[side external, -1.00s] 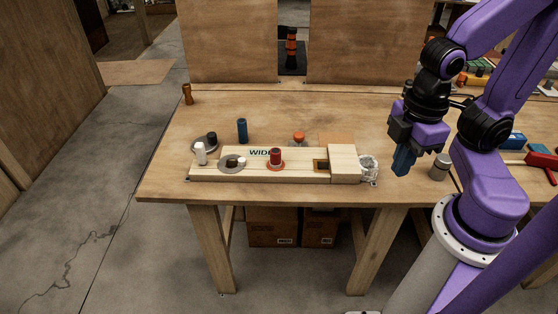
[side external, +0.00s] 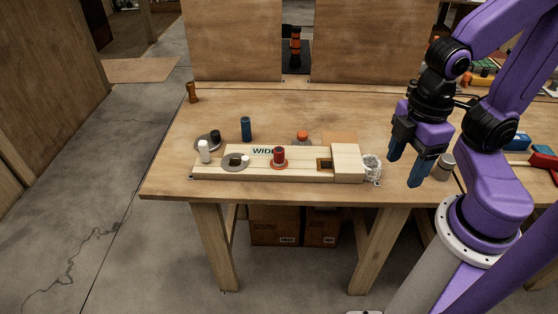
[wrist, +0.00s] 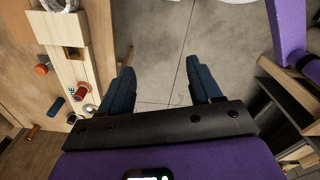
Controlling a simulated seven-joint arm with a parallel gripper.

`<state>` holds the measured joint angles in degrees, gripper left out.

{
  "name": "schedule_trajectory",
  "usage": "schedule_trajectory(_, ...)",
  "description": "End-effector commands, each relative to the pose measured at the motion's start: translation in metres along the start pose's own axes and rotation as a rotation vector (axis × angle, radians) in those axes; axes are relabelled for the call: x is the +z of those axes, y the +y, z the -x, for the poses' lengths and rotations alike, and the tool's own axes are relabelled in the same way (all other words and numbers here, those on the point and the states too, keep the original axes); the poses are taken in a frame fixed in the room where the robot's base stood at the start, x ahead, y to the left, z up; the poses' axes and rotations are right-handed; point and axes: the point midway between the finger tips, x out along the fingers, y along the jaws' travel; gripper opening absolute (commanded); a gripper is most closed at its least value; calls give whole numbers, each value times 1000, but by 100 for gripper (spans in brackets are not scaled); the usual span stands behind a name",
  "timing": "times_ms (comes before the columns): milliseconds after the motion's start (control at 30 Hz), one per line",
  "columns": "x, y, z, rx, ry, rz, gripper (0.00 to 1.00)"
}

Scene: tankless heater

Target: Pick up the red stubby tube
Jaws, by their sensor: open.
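The red stubby tube (side external: 279,154) stands upright on a red ring-shaped base on the long pale wooden board (side external: 215,173) in the side external view. It also shows in the wrist view (wrist: 80,93), at the left. My gripper (side external: 405,170) is open and empty, with blue fingers. It hangs to the right of the board, well apart from the tube. In the wrist view my gripper (wrist: 163,85) has its fingers spread over the floor past the table's edge.
On or near the board are a white cylinder (side external: 205,152), a blue cylinder (side external: 246,129), an orange-topped piece (side external: 302,137) and a clear crumpled item (side external: 371,168). A wooden block (side external: 346,164) sits at the board's right end. A grey metal cylinder (side external: 443,167) stands near my gripper.

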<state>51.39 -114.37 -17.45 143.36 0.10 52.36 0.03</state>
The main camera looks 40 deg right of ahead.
Motion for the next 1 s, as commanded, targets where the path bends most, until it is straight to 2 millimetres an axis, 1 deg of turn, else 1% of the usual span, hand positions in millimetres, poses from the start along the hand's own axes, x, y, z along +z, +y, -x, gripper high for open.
schedule_trajectory(67,-1,0,0,0,0,0,64)
schedule_trajectory(167,-8,5,1,1,-1,8,64)
schedule_trajectory(267,-24,16,3,2,-4,33,64)
schedule_trajectory(367,-47,36,5,3,-8,72,64)
schedule_trajectory(500,-80,69,6,4,-12,136,64)
schedule_trajectory(567,-93,85,5,5,-14,164,64)
schedule_trajectory(700,-119,125,2,3,-20,228,64)
schedule_trajectory(767,-128,144,0,3,-21,256,64)
schedule_trajectory(900,-145,189,-7,0,-25,320,64)
schedule_trajectory(967,-150,208,-11,-1,-27,347,64)
schedule_trajectory(1000,-152,222,-14,-2,-28,364,64)
